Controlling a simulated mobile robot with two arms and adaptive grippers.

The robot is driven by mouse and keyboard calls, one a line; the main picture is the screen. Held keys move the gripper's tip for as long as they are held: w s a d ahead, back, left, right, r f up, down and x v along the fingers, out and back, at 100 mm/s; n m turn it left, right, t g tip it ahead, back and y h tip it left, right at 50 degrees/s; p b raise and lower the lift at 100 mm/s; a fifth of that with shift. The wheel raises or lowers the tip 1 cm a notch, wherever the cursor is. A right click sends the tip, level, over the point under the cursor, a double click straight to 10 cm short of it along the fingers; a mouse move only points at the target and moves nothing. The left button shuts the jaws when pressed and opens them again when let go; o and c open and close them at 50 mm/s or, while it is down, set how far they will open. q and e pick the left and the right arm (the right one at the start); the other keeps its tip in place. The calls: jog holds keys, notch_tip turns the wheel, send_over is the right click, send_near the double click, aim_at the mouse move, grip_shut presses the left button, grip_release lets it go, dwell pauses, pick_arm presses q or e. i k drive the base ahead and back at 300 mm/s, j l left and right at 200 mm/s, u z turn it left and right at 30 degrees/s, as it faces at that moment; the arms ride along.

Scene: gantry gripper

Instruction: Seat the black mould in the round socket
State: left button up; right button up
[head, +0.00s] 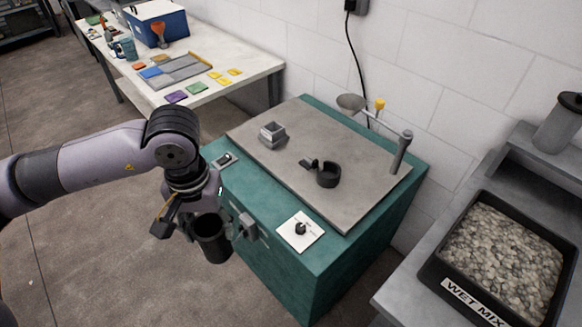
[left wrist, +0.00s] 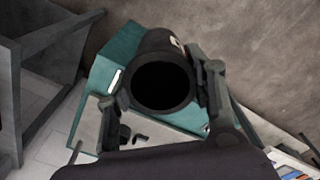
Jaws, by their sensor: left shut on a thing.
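The black mould (head: 212,240) is an open-topped cylinder. My left gripper (head: 207,215) is shut on it and holds it in the air in front of the green machine's near side. In the left wrist view the mould (left wrist: 163,80) sits between the two fingers of the gripper (left wrist: 160,95), its dark mouth facing the camera. The round socket (head: 329,175) is a black ring with a small side clamp on the grey top plate, apart from the mould and empty as far as I can see. My right gripper is not in view.
The green machine (head: 270,255) has a grey top plate (head: 345,210) with a square metal holder (head: 272,135) and a lamp-like arm (head: 402,150) at the back right. A tray of wet mix (head: 505,250) stands right. A white table (head: 255,65) stands behind.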

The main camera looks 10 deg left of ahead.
aim_at(329, 179)
jog(key=i+j+z, duration=0.15)
jog(key=i+z, duration=0.35)
jog(key=z, duration=0.7)
jog(key=i+j, duration=0.05)
